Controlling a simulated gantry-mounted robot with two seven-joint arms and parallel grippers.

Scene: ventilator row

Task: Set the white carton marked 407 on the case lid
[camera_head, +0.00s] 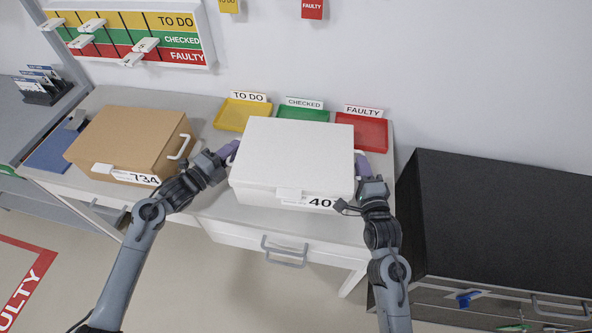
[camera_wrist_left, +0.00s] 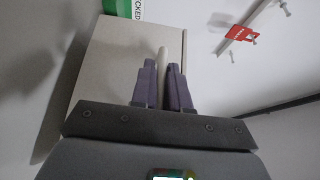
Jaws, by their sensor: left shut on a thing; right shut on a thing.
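The white carton marked 407 (camera_head: 292,158) is in front of the coloured trays over the bench, its lid facing up. The label's last digit is partly hidden. I cannot tell whether its base touches the bench. My left gripper (camera_head: 230,153) is shut on its left side; in the left wrist view the purple fingers (camera_wrist_left: 163,88) close around a pale handle bar (camera_wrist_left: 162,57). My right gripper (camera_head: 363,166) is shut at its right side, its grip mostly hidden. A large black case (camera_head: 500,215) stands to the right, its flat lid bare.
A brown carton marked 734 (camera_head: 130,140) sits on the bench's left. Yellow (camera_head: 232,117), green (camera_head: 300,112) and red (camera_head: 375,132) trays line the back. A status board (camera_head: 135,35) hangs on the wall. A gap separates bench and case.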

